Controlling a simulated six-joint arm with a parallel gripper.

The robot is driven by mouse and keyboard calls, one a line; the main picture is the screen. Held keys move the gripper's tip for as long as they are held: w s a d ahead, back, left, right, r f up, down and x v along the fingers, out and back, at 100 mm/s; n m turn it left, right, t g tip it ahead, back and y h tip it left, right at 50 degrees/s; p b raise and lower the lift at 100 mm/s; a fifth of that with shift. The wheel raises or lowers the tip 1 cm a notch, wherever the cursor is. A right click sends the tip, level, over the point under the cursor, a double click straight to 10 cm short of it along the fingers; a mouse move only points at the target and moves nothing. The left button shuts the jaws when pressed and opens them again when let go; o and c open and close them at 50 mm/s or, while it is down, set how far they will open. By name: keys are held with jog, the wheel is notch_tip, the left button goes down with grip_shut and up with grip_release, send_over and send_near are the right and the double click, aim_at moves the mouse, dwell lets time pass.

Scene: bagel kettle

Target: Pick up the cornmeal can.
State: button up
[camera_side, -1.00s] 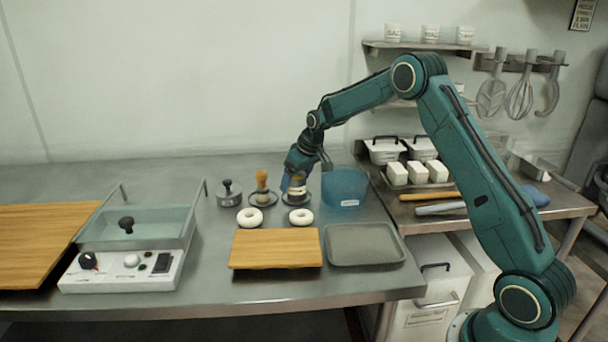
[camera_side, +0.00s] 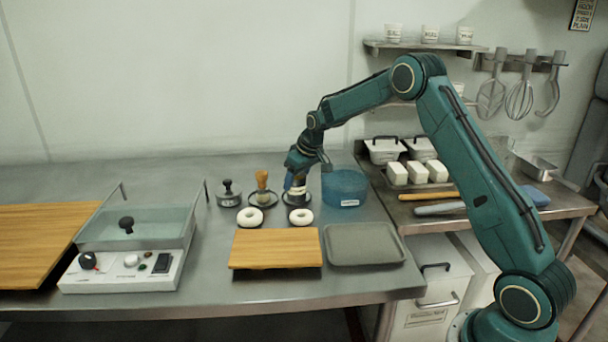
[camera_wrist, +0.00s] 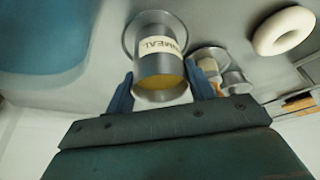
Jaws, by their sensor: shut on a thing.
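The cornmeal can (camera_wrist: 160,66) is a grey metal cylinder with a cream label, part of it readable as "MEAL", and a yellow top. In the wrist view it sits between the two blue fingers of my gripper (camera_wrist: 160,88), which are shut on it. In the side view my gripper (camera_side: 297,179) reaches down over the can (camera_side: 296,190), mostly hidden by the fingers. The can stands at a round dark saucer (camera_side: 297,200); I cannot tell whether it is touching it.
A blue tub (camera_side: 345,187) stands close on the right. Two white bagels (camera_side: 300,216) lie in front, before a wooden board (camera_side: 276,249) and a grey tray (camera_side: 363,246).

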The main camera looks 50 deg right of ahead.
jog(key=shift+r, duration=0.15)
notch_tip(320, 180, up, 20)
dwell(0.8)
dwell(0.4)
jog(key=s+a+n+y, duration=0.1)
jog(key=s+a+n, duration=0.2)
jog(key=a, duration=1.1)
jog(key=s+a+f+n+y, duration=0.1)
jog(key=s+a, duration=0.5)
jog(key=a, duration=0.8)
jog(key=shift+f+n, duration=0.2)
jog(key=shift+n, duration=0.7)
jog(key=shift+s+a+f, duration=0.1)
jog(key=shift+f, duration=0.05)
notch_tip(320, 180, down, 10)
jog(key=shift+f, duration=0.15)
